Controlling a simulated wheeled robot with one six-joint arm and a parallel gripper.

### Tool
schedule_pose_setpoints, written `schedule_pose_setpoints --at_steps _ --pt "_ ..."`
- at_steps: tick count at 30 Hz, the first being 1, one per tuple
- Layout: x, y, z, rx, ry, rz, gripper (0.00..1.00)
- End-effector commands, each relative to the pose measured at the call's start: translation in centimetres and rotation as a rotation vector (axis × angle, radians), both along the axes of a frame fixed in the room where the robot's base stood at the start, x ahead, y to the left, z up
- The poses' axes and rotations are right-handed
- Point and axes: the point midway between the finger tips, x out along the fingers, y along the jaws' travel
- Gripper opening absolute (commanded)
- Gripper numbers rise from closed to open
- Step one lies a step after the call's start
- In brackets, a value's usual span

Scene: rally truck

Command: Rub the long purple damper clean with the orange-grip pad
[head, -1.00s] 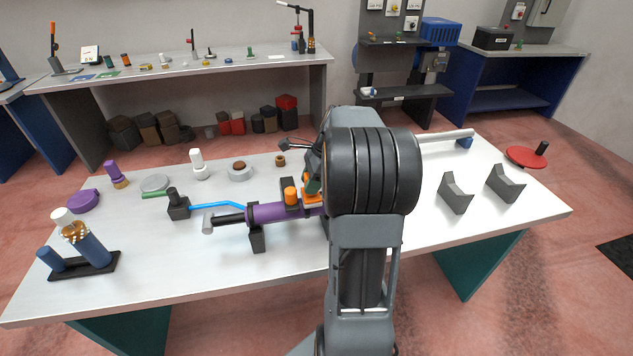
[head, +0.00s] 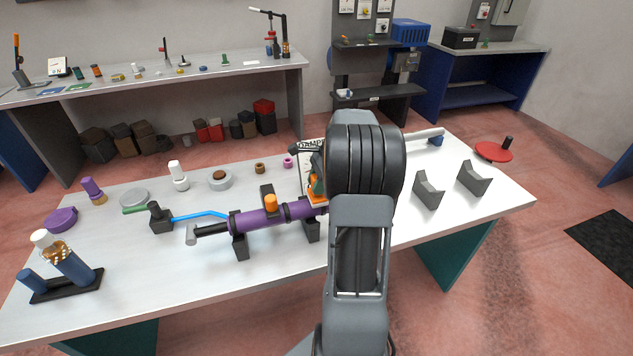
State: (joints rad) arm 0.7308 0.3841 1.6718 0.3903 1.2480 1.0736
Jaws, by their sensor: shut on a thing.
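The long purple damper (head: 262,220) lies level across black supports on the white table, with a dark rod and a grey end at its left. An orange knob on a black block (head: 271,203) sits at its middle. My gripper (head: 317,178) is at the damper's right part, mostly hidden behind my own arm. It is shut on the orange-grip pad (head: 315,197), whose orange edge shows just above the purple tube. Whether the pad touches the tube cannot be told. The damper's right end is hidden by my arm.
A black block (head: 161,219) with a blue hose stands left of the damper. Blue cylinders on a black base (head: 67,287) stand front left. Two grey V-blocks (head: 428,190) stand right. A white sign (head: 311,155) is behind my gripper.

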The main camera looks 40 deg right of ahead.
Motion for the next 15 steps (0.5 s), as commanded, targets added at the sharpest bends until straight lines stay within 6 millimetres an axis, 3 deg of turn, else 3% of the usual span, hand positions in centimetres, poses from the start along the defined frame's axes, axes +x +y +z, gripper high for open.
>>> schedule_pose_setpoints --at_steps 3,15 --pt "0.1 0.0 2.2 -0.003 -0.003 0.003 0.01" --pt "0.0 0.0 5.7 0.000 -0.001 0.002 0.01"
